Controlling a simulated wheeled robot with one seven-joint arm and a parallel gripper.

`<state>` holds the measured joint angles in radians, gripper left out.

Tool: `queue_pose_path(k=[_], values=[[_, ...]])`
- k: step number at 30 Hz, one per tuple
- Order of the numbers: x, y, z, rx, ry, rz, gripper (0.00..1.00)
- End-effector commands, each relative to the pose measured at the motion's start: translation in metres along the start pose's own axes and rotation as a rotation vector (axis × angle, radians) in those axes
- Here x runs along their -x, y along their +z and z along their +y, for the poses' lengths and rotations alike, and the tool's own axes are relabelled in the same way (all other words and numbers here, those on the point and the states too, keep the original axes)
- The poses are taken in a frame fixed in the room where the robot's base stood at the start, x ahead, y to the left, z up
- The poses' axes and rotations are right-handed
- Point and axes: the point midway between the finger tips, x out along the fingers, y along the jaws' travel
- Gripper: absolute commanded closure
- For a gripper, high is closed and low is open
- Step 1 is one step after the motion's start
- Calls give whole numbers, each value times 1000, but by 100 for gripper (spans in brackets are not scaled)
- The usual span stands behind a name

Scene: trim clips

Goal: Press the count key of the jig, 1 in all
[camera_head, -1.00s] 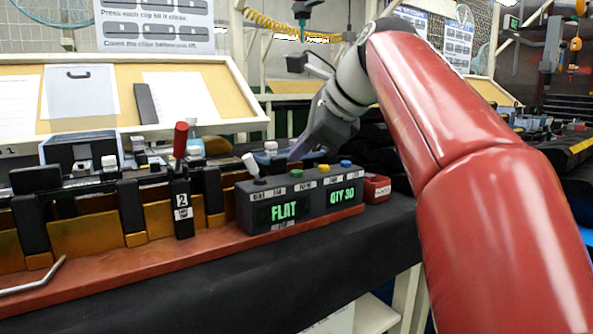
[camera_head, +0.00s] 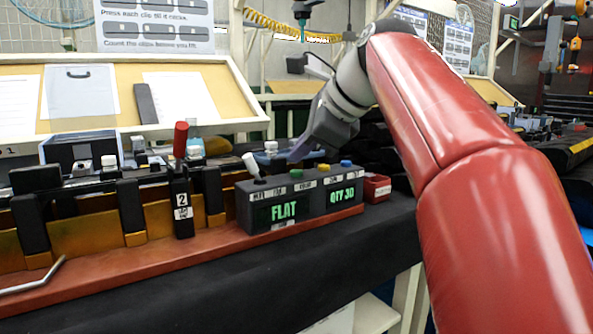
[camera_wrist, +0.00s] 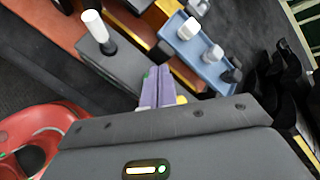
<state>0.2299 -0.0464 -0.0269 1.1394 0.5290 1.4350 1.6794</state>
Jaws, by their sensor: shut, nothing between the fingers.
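The jig's dark control box (camera_head: 262,214) stands at the right end of the red-brown base. Its displays read FLAT and QTY 30. On top are a white lever (camera_head: 254,166), a green key (camera_head: 296,174), a yellow key (camera_head: 324,168) and a blue key (camera_head: 346,163). The small key labels are too blurred to read surely. My gripper (camera_head: 293,159) is shut and empty, its purple fingers just above and behind the green key. In the wrist view, the fingertips (camera_wrist: 159,70) lie over the box, with a bit of green beside them and the yellow key (camera_wrist: 181,100) partly hidden.
A red-handled lever (camera_head: 180,140) marked 2 rises left of the box. A small red bin (camera_head: 376,188) stands close to its right. White-topped parts (camera_head: 109,162) line the back of the jig. The dark bench front (camera_head: 300,275) is clear.

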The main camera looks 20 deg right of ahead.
Motion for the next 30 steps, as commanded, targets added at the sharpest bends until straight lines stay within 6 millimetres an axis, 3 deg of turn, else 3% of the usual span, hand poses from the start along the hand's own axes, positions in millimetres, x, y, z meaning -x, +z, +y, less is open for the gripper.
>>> queue_pose_path(k=[30], values=[[-8,-6,6,0,0,0,100]])
